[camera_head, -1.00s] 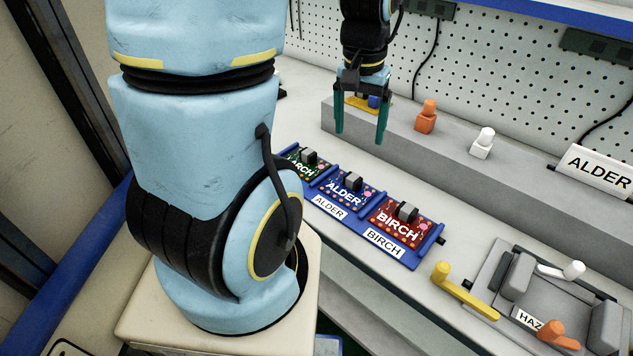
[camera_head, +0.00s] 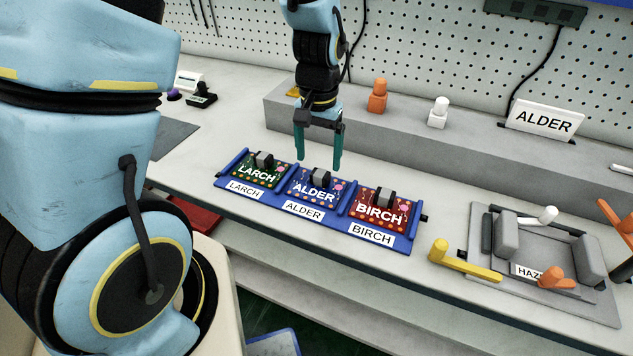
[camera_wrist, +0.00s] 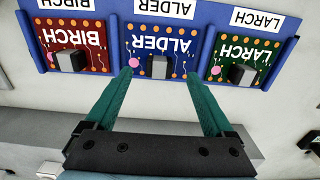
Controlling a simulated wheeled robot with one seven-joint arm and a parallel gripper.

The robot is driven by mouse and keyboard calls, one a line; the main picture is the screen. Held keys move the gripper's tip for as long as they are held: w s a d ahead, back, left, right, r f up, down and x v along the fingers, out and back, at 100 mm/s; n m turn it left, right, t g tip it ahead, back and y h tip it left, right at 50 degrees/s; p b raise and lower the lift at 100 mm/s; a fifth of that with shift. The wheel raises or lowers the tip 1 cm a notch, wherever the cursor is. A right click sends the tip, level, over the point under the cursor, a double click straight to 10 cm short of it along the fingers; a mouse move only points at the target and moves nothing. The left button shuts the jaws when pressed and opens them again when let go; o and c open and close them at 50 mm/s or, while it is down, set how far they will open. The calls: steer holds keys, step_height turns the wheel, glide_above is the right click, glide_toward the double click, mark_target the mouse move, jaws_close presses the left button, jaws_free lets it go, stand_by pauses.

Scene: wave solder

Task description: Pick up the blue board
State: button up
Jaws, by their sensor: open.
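The blue board (camera_head: 308,192), printed ALDER, lies in the middle slot of a blue rack (camera_head: 222,180), with a grey block on it. The blue board also shows in the wrist view (camera_wrist: 176,42), upside down, between the fingers' tips. My gripper (camera_head: 319,165) is open and empty, pointing down above and just behind the blue board. In the wrist view my gripper (camera_wrist: 159,78) has its two green fingers spread on either side of the grey block (camera_wrist: 159,66), with no contact visible.
The green LARCH board (camera_head: 257,174) and red BIRCH board (camera_head: 379,208) flank it closely. A grey ledge (camera_head: 420,150) behind carries orange and white pieces and an ALDER sign (camera_head: 543,120). A grey fixture (camera_head: 520,270) with a yellow lever (camera_head: 465,265) stands at right.

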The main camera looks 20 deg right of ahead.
mark_target(318, 176)
steer(key=shift+f+p, duration=0.8)
steer(key=shift+f, duration=1.75)
steer(key=shift+c, duration=0.3)
jaws_close()
